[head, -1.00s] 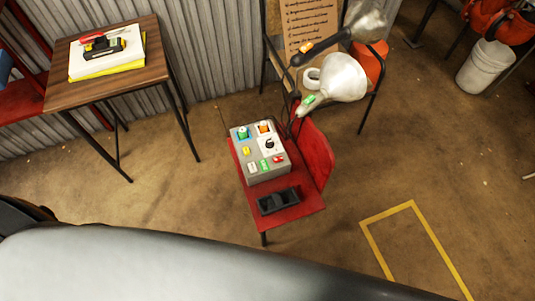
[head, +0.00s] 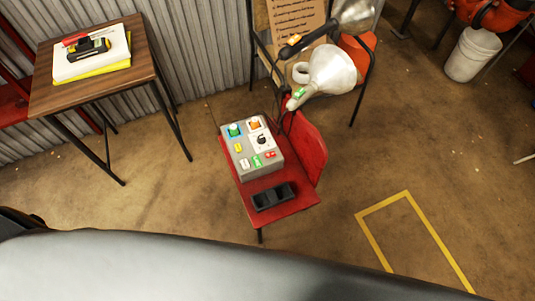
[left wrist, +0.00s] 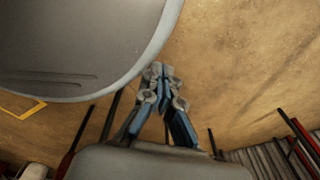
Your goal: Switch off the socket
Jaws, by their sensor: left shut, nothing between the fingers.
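A grey control box (head: 261,173) sits on the seat of a red chair (head: 309,152) in the middle of the head view. Its top carries a green knob on a blue plate (head: 235,130), an orange switch (head: 255,124), a black dial on a white plate (head: 262,140) and several small coloured buttons. I cannot tell which part is the socket or how its switch is set. My left gripper (left wrist: 159,72) shows in the left wrist view, shut and empty, over bare floor. It is not seen near the box. My right gripper is not in view.
A black two-part tray (head: 273,197) lies on the seat's front. A wooden table (head: 95,92) is at left, a white bucket (head: 472,54) at upper right. Floor around the chair is mostly clear, with yellow tape (head: 382,205) at right.

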